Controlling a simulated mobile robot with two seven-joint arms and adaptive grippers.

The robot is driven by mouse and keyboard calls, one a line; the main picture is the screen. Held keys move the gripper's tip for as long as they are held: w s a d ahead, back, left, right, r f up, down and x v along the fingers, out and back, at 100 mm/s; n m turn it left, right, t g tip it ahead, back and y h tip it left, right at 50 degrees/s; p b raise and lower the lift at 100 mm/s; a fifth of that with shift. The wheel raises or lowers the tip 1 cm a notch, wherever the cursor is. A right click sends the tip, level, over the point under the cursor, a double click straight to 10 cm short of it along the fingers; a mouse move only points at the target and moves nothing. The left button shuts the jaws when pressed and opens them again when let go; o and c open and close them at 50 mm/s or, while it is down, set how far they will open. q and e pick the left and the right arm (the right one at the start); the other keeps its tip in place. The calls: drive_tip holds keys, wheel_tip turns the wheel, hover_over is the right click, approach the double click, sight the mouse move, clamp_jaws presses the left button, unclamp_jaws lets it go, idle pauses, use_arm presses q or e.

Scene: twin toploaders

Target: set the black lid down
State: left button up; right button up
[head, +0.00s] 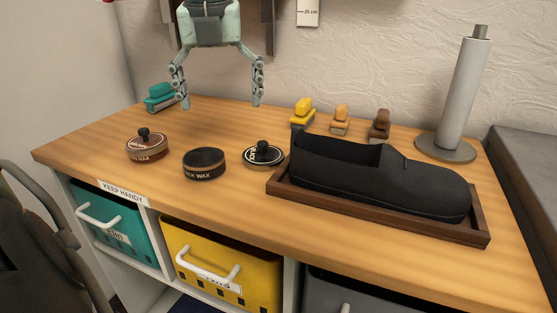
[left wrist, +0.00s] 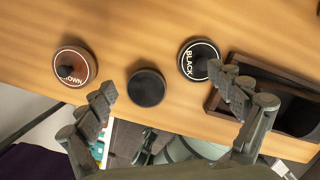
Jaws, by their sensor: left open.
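The black lid (head: 262,156), a flat disc with a knob and a pale ring, lies knob up on the table between the black wax tin and the shoe tray. It also shows in the left wrist view (left wrist: 187,72), lettered BLACK. The black wax tin (head: 204,165) stands lidless to its left, showing a dark top; it is also in the left wrist view (left wrist: 146,88). My left gripper (head: 221,104) is open and empty, raised above the table, with its fingers wide apart. Its fingers (left wrist: 162,84) frame the tin in the left wrist view. My right gripper is not in view.
A brown tin with its knobbed lid on (head: 147,150) stands at left. A black shoe (head: 390,180) sits in a wooden tray (head: 375,218) at right. Behind are a teal brush (head: 160,97), several other brushes and a grey upright roll (head: 463,95). The table's front-left is clear.

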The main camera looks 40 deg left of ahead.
sight(263, 142)
use_arm(q)
drive_tip(key=w+d+n, duration=0.1)
drive_tip(key=d, duration=0.1)
drive_tip(key=w+d+f+n, duration=0.1)
drive_tip(key=d, duration=0.1)
drive_tip(key=w+d+y, duration=0.1)
drive_tip(key=d, duration=0.2)
drive_tip(key=shift+f+n, duration=0.25)
drive_tip(key=shift+n, duration=0.15)
drive_tip(key=shift+w+d+f, duration=0.15)
drive_tip(key=shift+d, duration=0.15)
drive_tip(key=shift+f, duration=0.35)
drive_tip(key=x, duration=0.6)
drive_tip(key=shift+w+a+f, duration=0.15)
drive_tip(key=shift+a+f, duration=0.15)
drive_tip(key=shift+a, duration=0.2)
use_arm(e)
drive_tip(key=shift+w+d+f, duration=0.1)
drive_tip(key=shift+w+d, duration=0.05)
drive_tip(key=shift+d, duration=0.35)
use_arm(q)
drive_tip(key=shift+c, duration=0.6)
drive_tip(key=c, duration=0.9)
